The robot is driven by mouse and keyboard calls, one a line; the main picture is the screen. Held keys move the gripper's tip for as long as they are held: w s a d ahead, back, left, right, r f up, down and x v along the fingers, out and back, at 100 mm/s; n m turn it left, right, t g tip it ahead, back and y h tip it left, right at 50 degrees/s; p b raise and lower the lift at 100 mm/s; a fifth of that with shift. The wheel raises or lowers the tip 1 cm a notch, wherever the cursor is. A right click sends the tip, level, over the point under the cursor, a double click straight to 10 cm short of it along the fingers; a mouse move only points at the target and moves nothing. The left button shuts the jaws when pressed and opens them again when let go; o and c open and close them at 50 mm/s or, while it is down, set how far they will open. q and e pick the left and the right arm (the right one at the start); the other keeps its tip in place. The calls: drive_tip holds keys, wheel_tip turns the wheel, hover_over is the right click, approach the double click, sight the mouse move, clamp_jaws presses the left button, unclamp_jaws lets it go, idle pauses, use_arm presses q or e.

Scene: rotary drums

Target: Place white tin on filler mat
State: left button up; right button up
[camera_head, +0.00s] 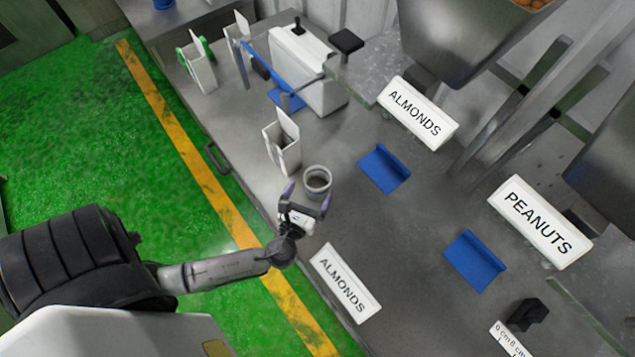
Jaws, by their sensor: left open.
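The white tin (317,183) is a small, round, open-topped cup standing on the grey metal counter. My left gripper (306,198) is open right at the tin, with one finger to its left and one at its lower right. I cannot tell whether the fingers touch it. Blue mats lie on the counter: one (384,168) to the right of the tin below the upper ALMONDS sign, another (474,260) below the PEANUTS sign. Which one is the filler mat is not marked. My right gripper is not in view.
A white carton (282,143) stands just behind the tin. An ALMONDS sign (345,283) lies near the counter's front edge. A white machine (308,70) with a blue bar stands farther back. The counter between the tin and the nearer blue mat is clear.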

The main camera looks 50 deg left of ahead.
sight(316, 179)
use_arm(q)
drive_tip(key=shift+x, duration=2.65)
drive_tip(key=shift+d, duration=0.1)
drive_tip(key=shift+c, duration=0.2)
drive_tip(key=c, duration=1.3)
